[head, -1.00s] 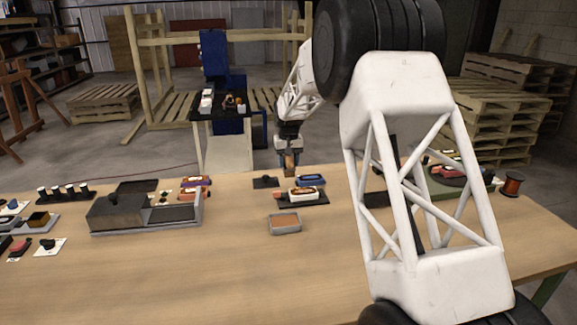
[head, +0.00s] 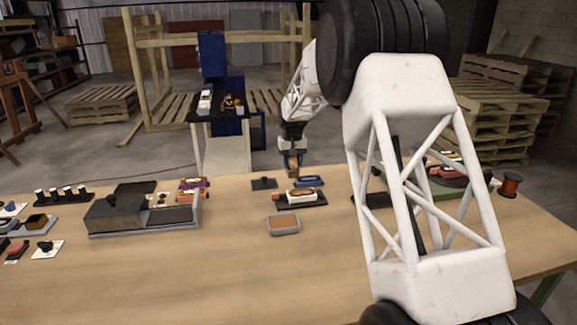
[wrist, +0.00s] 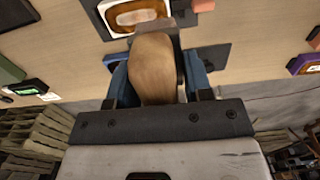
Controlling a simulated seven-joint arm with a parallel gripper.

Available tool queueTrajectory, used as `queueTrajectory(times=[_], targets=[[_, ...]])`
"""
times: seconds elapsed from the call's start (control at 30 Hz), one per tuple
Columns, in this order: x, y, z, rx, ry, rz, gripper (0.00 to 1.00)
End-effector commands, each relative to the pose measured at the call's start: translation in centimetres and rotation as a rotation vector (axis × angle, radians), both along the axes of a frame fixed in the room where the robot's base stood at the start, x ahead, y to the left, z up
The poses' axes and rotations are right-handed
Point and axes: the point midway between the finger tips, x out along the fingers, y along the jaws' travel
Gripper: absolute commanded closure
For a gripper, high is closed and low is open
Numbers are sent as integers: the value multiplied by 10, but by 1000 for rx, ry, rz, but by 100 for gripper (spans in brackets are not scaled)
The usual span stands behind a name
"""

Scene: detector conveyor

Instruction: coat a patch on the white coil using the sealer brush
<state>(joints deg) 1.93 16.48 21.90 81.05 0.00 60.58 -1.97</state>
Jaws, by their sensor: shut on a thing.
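The white coil (head: 301,196) lies on a dark plate on the table, an oval white body with a copper-brown middle. It also shows at the top of the wrist view (wrist: 126,14), partly cut off by the frame edge. My gripper (head: 292,158) is shut on the sealer brush (head: 294,170), just behind the white coil. In the wrist view the brush's rounded wooden handle (wrist: 153,70) sits between the blue fingers. The brush tip is hidden, so I cannot tell whether it touches the coil.
A blue coil (head: 308,181) lies close behind the white one. A dark pad with a small knob (head: 264,184) is to the left. A grey tray with an orange-brown surface (head: 283,225) is in front. A grey machine (head: 140,212) stands left. The front table is clear.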

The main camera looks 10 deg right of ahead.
Motion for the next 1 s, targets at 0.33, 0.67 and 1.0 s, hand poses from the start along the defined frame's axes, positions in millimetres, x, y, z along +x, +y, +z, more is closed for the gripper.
queueTrajectory(times=[0.33,0.67,1.0], targets=[[-2,-54,-2,0,0,-2,73],[-2,-59,-1,0,0,0,73],[-2,-59,-14,0,2,0,73]])
